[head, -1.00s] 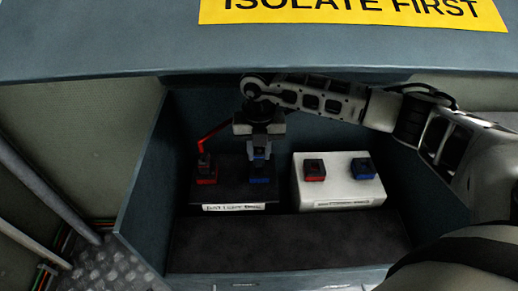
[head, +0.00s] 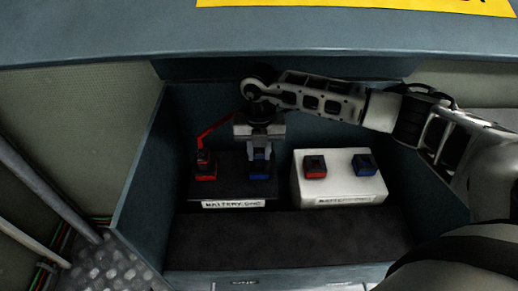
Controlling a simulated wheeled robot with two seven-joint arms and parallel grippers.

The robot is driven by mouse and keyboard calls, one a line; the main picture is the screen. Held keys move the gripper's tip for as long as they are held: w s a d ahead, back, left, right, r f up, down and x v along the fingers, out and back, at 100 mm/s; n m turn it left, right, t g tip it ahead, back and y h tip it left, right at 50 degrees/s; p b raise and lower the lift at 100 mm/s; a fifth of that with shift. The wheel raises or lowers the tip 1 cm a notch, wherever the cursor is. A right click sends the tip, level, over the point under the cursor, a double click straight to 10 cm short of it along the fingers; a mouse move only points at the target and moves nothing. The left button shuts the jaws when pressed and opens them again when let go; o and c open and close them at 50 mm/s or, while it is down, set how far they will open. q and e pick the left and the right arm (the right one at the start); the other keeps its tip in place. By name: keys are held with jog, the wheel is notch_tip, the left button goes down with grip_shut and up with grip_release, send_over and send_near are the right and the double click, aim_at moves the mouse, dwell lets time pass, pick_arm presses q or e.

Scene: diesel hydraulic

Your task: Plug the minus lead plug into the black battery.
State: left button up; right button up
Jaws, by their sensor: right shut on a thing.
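The black battery (head: 228,187) stands on the left inside the open box, with a pale label on its front. It has a red terminal (head: 205,171) on its left and a blue terminal (head: 261,175) on its right. A red lead (head: 215,130) runs up from a plug at the red terminal. My right gripper (head: 260,151) points down over the blue terminal, shut on the minus lead plug (head: 260,158). The plug is mostly hidden by the fingers and lines up with the blue terminal; I cannot tell whether it is seated. My left gripper is out of view.
A white battery (head: 340,185) with red and blue terminals stands just to the right. The box's side wall (head: 143,175) is close on the left. The dark floor (head: 285,240) in front of the batteries is bare. A yellow sign hangs above.

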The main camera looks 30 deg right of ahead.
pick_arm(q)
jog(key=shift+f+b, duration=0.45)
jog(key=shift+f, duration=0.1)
pick_arm(e)
jog(key=shift+f, duration=0.7)
jog(key=o, duration=1)
jog(key=shift+o, duration=0.2)
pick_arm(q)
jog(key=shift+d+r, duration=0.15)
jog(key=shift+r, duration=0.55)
pick_arm(e)
notch_tip(320, 180, up, 8)
jog(key=shift+f, duration=0.2)
jog(key=shift+s, duration=0.1)
